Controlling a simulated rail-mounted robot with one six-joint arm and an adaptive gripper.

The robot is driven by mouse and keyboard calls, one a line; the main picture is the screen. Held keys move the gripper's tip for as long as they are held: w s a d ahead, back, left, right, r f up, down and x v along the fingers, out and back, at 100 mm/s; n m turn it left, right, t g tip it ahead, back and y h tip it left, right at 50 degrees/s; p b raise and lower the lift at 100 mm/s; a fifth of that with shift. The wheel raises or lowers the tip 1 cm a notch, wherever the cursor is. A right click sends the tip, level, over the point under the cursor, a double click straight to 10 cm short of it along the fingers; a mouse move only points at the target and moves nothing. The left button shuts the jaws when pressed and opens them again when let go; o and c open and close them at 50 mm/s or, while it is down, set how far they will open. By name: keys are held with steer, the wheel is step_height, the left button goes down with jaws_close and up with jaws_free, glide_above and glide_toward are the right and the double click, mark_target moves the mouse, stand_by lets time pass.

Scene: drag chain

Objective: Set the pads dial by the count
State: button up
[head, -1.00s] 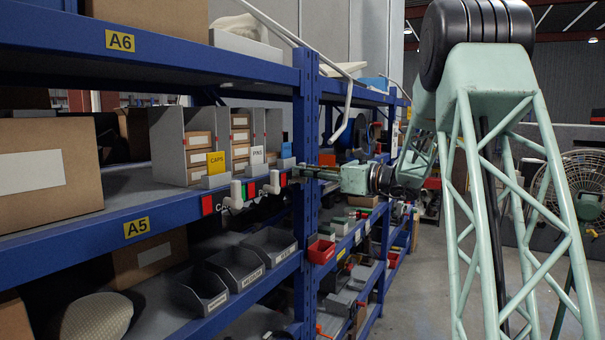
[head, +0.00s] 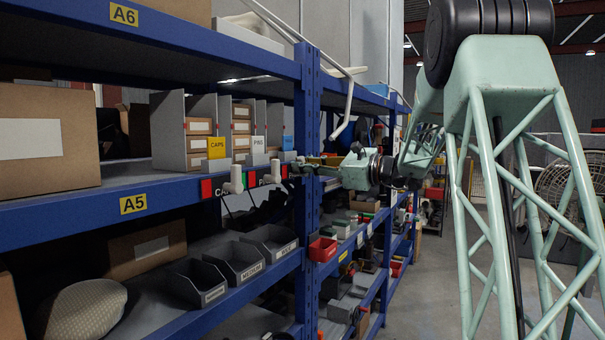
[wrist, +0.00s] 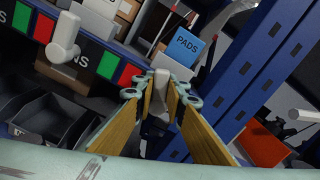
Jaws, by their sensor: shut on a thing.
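The pads dial (wrist: 160,88) is a white knob on the shelf edge, below the blue PADS card (wrist: 187,46). In the wrist view my gripper (wrist: 157,97) is shut on this knob, with a yellow-lined finger on each side. In the head view my gripper (head: 307,161) reaches the shelf edge from the right and hides the pads dial. The blue card also shows there (head: 287,141). The dial's pointer and reading cannot be made out. A second white knob, by the PINS label, (wrist: 65,36) stands to the left, and the CAPS knob (head: 237,179) is farther left.
The blue rack upright (head: 307,120) stands close beside my gripper. Grey bins (head: 234,261) sit on the shelf below, with a red bin (head: 322,249) past the upright. Red and green labels (wrist: 107,66) line the shelf edge.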

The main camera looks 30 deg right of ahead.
steer(key=shift+s+a+f+n+b, duration=0.1)
steer(key=shift+a+f+n+b, duration=0.1)
steer(key=shift+n+b, duration=0.8)
steer(key=shift+s+a+f+n+b, duration=0.15)
steer(key=shift+n+b, duration=0.35)
steer(key=shift+b, duration=1)
steer(key=shift+n+b, duration=0.3)
steer(key=shift+b, duration=0.25)
steer(key=shift+n+b, duration=0.5)
steer(key=shift+b, duration=0.15)
steer(key=o, duration=0.9)
steer(key=shift+s, duration=0.1)
steer(key=shift+v, duration=5.9)
